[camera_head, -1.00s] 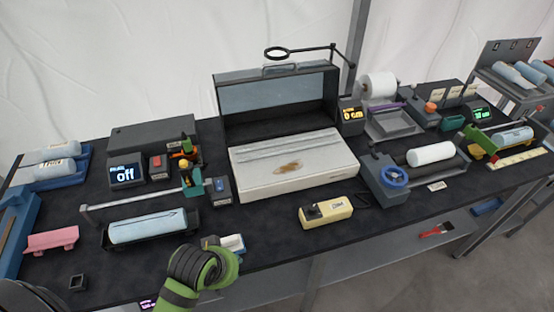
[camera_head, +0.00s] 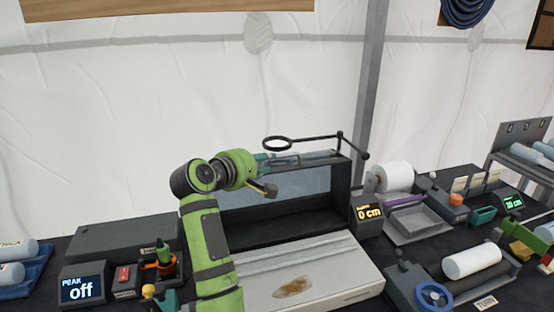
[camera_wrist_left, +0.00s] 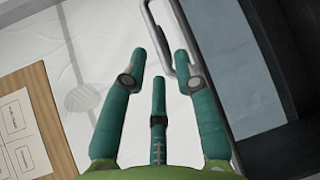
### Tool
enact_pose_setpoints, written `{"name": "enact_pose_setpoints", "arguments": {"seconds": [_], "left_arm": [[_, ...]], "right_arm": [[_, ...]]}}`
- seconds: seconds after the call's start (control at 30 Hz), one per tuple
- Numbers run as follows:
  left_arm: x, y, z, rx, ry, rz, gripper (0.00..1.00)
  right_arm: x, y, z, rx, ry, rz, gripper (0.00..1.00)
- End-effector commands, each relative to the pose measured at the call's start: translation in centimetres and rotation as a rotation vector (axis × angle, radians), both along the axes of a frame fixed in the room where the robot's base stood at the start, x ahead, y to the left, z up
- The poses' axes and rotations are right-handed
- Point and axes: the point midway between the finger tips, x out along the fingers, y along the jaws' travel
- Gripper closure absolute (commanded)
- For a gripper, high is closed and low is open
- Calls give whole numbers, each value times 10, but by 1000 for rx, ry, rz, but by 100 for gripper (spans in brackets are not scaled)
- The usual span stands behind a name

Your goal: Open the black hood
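The black hood (camera_head: 343,195) stands raised at the back of the white base (camera_head: 330,278), with a pale grey-blue panel (camera_head: 300,200) facing me. A metal handle (camera_wrist_left: 153,30) is on its top edge. My left gripper (camera_head: 275,161) is at that top edge in the head view, and my forearm covers the hood's left part. In the left wrist view the teal fingers (camera_wrist_left: 162,65) are spread. The handle bar runs between the tips, close to the right finger; whether they touch is unclear. My right gripper is not in view.
A magnifier on a jointed arm (camera_head: 277,143) stands just behind and above the hood. A "0 cm" display (camera_head: 369,212) and a white roll (camera_head: 396,177) are to the right. A display reading "off" (camera_head: 82,291) is to the left.

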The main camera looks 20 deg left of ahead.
Motion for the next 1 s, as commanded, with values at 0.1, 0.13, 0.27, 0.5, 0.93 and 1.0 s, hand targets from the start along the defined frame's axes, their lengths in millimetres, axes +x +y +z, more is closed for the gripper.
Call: {"name": "enact_pose_setpoints", "arguments": {"seconds": [0.1,0.13,0.27,0.5,0.93,1.0], "left_arm": [[8,-3,5,-30,-5,0,70],[11,-4,5,-30,-5,0,70],[27,-8,0,-30,-2,0,70],[55,-15,-8,-26,-4,0,70],[68,-18,-14,-24,-7,2,70],[68,-18,-14,-24,-7,2,70]], "right_arm": [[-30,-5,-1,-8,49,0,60],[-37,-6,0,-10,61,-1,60],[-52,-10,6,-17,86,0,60],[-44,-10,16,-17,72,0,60],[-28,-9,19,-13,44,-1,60],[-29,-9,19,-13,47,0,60]]}}
